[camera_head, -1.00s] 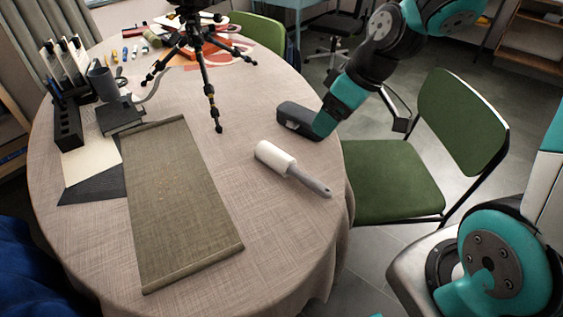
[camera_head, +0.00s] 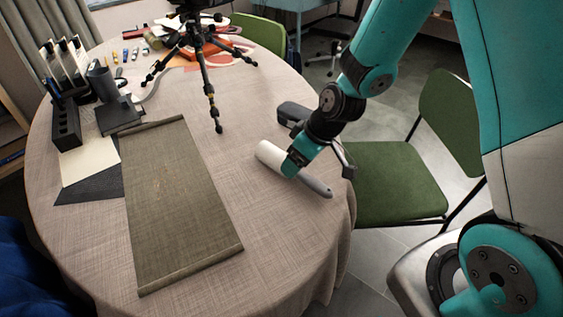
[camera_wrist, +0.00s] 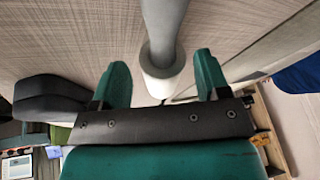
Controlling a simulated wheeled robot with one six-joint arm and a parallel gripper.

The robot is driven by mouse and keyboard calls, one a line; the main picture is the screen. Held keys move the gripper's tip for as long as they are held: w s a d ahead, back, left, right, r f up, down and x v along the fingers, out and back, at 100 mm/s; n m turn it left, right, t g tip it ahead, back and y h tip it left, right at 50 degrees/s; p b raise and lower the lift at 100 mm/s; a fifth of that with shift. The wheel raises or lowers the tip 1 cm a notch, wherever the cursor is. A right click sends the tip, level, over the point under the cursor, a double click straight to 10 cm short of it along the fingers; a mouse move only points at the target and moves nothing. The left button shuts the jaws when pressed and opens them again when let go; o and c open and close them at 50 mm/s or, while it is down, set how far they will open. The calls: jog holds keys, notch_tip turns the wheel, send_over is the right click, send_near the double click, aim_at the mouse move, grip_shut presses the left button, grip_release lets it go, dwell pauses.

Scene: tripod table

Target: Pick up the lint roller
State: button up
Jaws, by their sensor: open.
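The lint roller lies on the table, its white roller head (camera_head: 268,154) to the left and its grey handle (camera_head: 318,187) towards the right table edge. My gripper (camera_head: 290,167) is at the roller, hiding the part where head and handle meet. In the wrist view my gripper (camera_wrist: 163,78) is open, with one green finger on each side of the lint roller (camera_wrist: 160,68). The grey handle (camera_wrist: 165,22) runs to the top of that view. The fingers look apart from it; I cannot tell how low they are.
A dark grey object (camera_head: 293,113) lies near the right table edge, close behind my gripper. A tripod (camera_head: 207,80) stands farther back. A rolled-out greenish mat (camera_head: 180,205) lies to the left. A green chair (camera_head: 395,185) stands right of the table.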

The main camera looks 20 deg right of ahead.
jog(key=shift+x, duration=1.2)
jog(key=c, duration=0.7)
jog(key=shift+r, duration=0.2)
notch_tip(320, 180, up, 20)
jog(key=shift+f+p, duration=0.1)
jog(key=shift+p, duration=1.05)
